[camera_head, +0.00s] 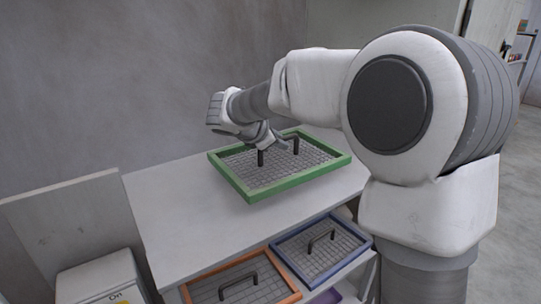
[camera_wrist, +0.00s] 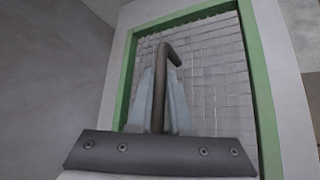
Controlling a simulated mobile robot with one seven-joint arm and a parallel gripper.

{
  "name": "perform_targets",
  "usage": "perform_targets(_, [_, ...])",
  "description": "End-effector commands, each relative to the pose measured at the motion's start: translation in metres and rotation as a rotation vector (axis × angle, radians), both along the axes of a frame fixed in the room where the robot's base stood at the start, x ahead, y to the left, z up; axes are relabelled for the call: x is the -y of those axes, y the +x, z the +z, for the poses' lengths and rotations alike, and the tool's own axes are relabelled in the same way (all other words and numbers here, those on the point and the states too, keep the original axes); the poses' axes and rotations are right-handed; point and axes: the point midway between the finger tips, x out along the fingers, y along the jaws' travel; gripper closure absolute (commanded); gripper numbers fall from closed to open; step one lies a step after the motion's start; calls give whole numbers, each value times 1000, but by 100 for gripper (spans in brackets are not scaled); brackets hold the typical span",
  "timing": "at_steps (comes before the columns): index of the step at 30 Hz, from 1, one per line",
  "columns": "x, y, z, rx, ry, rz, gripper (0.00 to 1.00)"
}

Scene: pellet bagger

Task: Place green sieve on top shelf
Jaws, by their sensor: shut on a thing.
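The green sieve (camera_head: 247,188) has a green frame, a wire mesh and a dark handle. It is at the white top shelf (camera_head: 188,215) of the unit, toward the back right; I cannot tell whether it rests on the surface or hangs just above it. My gripper (camera_head: 268,143) is shut on the sieve's handle from above, and my arm hides part of the handle in the head view. In the wrist view the fingers (camera_wrist: 160,100) close around the dark handle (camera_wrist: 170,60), with the green frame (camera_wrist: 262,90) and mesh behind it.
Below, an orange sieve (camera_head: 206,272) and a blue sieve (camera_head: 279,250) lie on the lower shelf. A purple item (camera_head: 326,297) shows under the blue one. A white box marked "On" (camera_head: 100,283) stands at the lower left. The top's left part is clear; a wall stands behind.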

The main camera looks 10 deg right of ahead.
Motion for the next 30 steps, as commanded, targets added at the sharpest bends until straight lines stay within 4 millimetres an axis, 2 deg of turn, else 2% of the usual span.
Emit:
perform_targets(5, [-1, 2, -8, 1, 0, 1, 100])
perform_targets(13, [0, 2, -40, 2, 0, 0, 100])
perform_targets(25, [-1, 2, -44, 2, 0, 0, 100])
perform_targets(26, [-1, 2, -44, 0, 0, 0, 81])
perform_targets(30, [0, 2, -43, 0, 0, 0, 56])
